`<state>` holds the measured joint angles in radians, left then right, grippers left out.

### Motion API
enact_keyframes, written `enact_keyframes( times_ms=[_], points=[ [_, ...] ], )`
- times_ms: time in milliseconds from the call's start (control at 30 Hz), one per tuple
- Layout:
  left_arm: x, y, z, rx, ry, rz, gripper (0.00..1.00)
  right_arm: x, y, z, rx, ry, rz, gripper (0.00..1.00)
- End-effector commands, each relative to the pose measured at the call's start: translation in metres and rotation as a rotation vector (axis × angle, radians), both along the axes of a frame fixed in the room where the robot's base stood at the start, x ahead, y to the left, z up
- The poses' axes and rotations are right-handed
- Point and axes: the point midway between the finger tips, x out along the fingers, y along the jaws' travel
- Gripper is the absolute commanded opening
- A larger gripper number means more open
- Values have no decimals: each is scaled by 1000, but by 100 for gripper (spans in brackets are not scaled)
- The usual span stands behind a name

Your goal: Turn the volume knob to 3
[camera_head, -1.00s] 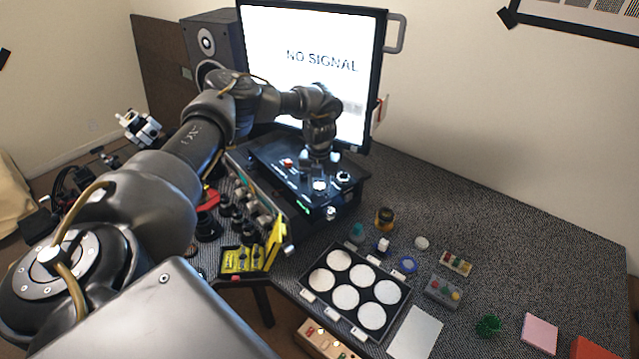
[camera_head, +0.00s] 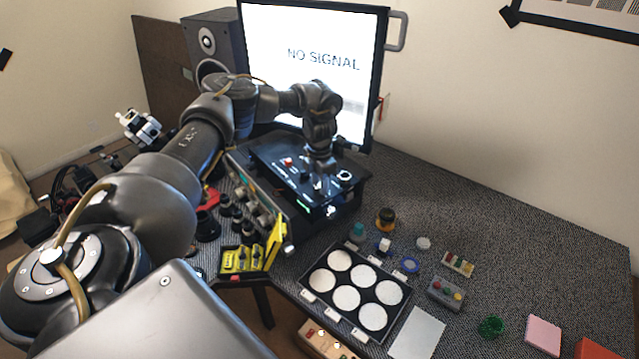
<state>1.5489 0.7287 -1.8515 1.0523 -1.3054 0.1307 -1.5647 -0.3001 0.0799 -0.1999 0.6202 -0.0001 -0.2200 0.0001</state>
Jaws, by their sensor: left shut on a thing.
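A black control box (camera_head: 272,157) stands on the desk in front of the monitor. Its top carries a red button (camera_head: 288,161), a dark knob (camera_head: 305,174) and a white-ringed knob (camera_head: 344,177) at the right. Their labels are too small to read. My left gripper (camera_head: 320,184) points down onto the top of the box, between these two knobs. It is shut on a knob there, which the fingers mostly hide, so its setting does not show. My right gripper is not in view.
A monitor (camera_head: 290,30) reading "NO SIGNAL" stands close behind my left arm, with a speaker (camera_head: 205,40) beside it. A rack of lenses (camera_head: 250,200) is left of the box. A tray with white discs (camera_head: 322,271) lies in front. The right rear desk is clear.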

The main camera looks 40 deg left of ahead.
Motion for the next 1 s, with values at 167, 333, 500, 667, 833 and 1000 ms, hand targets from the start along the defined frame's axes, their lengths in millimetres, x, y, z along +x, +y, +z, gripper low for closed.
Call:
enact_keyframes(
  times_ms=[167, 333, 500, 667, 833, 1000],
  points=[
    [1, 1, 1, 0, -4, -71, 11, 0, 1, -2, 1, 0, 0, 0],
    [2, 1, 1, 1, -5, -108, 11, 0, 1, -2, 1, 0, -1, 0],
    [2, 1, 2, 1, -5, -120, 11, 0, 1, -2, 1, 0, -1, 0],
    [2, 1, 2, 1, -5, -121, 11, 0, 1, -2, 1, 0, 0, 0],
    [2, 1, 2, 1, -6, -120, 35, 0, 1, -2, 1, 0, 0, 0],
    [1, 1, 1, 1, -3, -120, 56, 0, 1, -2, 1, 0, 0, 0]
  ],
)
